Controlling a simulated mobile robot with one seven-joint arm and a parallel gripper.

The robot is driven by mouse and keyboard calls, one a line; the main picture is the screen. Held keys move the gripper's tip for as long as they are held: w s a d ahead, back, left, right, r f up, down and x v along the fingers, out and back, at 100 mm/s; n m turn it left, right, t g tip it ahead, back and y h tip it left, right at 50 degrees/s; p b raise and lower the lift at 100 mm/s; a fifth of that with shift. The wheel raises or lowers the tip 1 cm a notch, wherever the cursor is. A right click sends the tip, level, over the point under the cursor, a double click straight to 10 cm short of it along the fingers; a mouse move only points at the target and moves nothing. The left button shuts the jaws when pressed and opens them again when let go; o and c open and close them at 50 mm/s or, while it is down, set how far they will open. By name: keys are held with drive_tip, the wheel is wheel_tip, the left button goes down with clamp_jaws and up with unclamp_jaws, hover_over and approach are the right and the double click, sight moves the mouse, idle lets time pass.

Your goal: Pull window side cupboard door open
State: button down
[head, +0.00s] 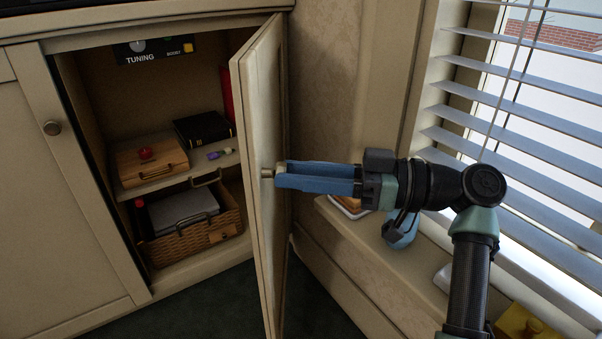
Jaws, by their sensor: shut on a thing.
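The window side cupboard door (262,225) stands wide open, swung out towards me on its right-hand side. Its small round knob (267,173) is on the door's outer face, near the free edge. My gripper (279,175), with blue fingers, comes in from the right and is shut on the knob. The fingertips hide part of the knob. The open cupboard (85,100) shows its inside to the left of the door.
Inside, a shelf (150,184) bears a wooden box (150,165) and a black book (203,130). Below is a wicker basket (190,243). Another cupboard door (50,220) at left is shut. A window sill (430,275) with several objects and blinds (520,100) lies at right, close to my arm.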

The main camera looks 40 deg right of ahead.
drive_tip(key=shift+d, duration=0.1)
idle(0.3)
drive_tip(key=c, duration=0.5)
unclamp_jaws()
drive_tip(key=shift+s, duration=0.1)
drive_tip(key=p+v, duration=0.3)
drive_tip(key=v, duration=0.4)
drive_tip(key=shift+s+d, duration=0.1)
drive_tip(key=shift+d, duration=0.05)
